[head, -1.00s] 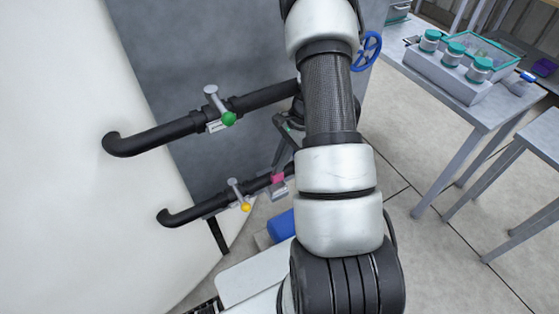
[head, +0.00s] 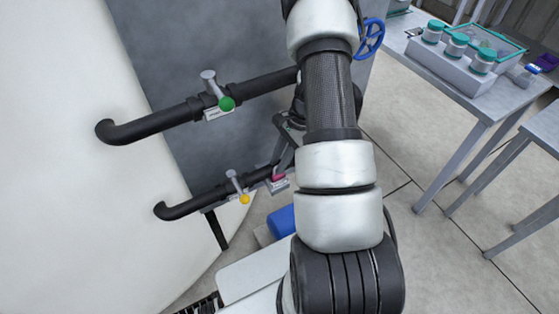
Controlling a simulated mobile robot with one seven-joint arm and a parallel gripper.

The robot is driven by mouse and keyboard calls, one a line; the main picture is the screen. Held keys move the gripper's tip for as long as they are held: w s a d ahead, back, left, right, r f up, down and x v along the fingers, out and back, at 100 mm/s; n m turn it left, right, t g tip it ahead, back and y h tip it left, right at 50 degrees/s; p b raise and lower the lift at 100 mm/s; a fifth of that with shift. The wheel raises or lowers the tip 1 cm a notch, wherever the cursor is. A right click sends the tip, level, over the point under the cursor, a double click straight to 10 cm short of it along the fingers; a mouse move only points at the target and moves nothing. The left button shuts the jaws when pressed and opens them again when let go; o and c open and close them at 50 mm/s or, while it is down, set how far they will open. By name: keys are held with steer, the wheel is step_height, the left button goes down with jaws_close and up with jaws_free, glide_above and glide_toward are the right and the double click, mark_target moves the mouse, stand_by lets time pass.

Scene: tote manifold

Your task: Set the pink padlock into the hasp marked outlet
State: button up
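The upper pipe (head: 160,122) has a green-tagged valve (head: 226,104); the lower pipe (head: 185,208) has a yellow-tagged one (head: 244,199). A blue handwheel (head: 370,39) is at upper right. A table (head: 478,104) with teal-lidded jars stands right. Floor between is clear.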

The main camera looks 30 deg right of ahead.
steer(key=shift+o, duration=0.4)
steer(key=p+v, duration=0.2)
steer(key=v, duration=1.5)
steer(key=shift+r+p, duration=0.15)
steer(key=shift+p, duration=0.2)
steer(key=shift+s+d, duration=0.1)
steer(key=shift+s, duration=0.05)
